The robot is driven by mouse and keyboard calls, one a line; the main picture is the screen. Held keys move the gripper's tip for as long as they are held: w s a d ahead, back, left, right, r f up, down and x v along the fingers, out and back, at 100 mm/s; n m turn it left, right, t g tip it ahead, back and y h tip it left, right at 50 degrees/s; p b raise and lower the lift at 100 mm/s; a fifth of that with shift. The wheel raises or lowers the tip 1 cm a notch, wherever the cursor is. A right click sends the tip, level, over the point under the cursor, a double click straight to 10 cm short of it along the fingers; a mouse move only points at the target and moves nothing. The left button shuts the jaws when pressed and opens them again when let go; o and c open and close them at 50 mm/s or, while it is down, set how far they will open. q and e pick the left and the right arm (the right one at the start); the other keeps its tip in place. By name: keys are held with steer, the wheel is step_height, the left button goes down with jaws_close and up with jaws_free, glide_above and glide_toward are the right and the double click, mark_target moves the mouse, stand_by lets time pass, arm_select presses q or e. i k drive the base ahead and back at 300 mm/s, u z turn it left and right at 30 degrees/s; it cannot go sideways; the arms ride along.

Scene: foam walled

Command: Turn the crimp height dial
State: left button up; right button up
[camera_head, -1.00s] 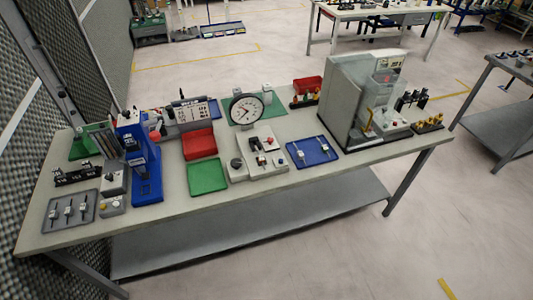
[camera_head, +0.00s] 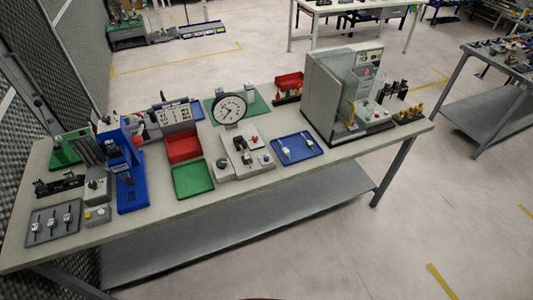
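A long pale workbench (camera_head: 240,180) holds several devices. I cannot tell for sure which part is the crimp height dial. A large round gauge with a white face and black rim (camera_head: 229,109) stands at the back middle. In front of it is a low grey fixture (camera_head: 230,168) with small knobs and a red part. A blue press (camera_head: 130,185) stands at the left, beside a small grey box with a dark round knob (camera_head: 94,184). A tall grey machine (camera_head: 325,95) with a clear guard stands at the right. Neither gripper is in view.
A red tray (camera_head: 183,147), a green tray (camera_head: 193,180) and a blue tray with tools (camera_head: 297,149) lie between the devices. A grey tray (camera_head: 53,222) is at the front left. A textured wall (camera_head: 80,40) borders the left. Floor in front is clear.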

mark_target(105, 119)
steer(key=u, duration=1.4)
